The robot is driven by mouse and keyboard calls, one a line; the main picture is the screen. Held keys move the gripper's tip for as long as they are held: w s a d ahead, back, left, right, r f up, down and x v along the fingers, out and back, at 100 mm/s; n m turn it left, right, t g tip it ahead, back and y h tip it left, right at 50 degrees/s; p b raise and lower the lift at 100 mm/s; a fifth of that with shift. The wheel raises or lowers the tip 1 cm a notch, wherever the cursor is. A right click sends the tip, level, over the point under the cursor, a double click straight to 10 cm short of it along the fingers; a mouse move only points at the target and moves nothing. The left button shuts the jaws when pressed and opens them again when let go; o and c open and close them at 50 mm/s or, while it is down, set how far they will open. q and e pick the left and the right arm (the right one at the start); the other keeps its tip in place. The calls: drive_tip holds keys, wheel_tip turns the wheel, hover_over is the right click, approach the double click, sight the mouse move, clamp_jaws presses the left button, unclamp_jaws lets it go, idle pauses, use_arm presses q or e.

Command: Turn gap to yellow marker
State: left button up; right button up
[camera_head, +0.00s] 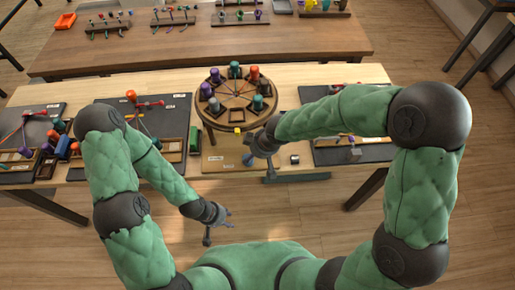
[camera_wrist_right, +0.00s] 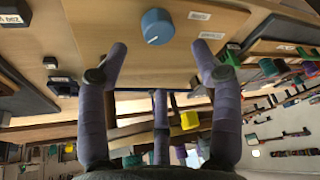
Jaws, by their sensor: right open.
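The round wooden disk (camera_head: 238,96) stands on the table with purple, teal, red and grey bobbins around its rim. Its front side shows an empty dark holder. A small yellow marker (camera_head: 238,130) sits at the disk's front edge. My right gripper (camera_head: 249,147) is just in front of the disk, near the marker. In the right wrist view my right gripper (camera_wrist_right: 160,58) is open and empty, with a blue knob (camera_wrist_right: 157,26) with a white line ahead of its fingertips. My left gripper (camera_head: 219,221) is open and empty, short of the table's front edge.
Dark mats with coloured bobbins and racks lie on the left (camera_head: 157,116) and right (camera_head: 318,151) of the table. A green block (camera_head: 194,140) stands left of the disk. A second table (camera_head: 205,50) with more racks stands behind.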

drive_tip(key=v, duration=0.3)
drive_tip(key=shift+s+r, duration=0.1)
drive_tip(key=shift+r, duration=0.25)
idle(0.3)
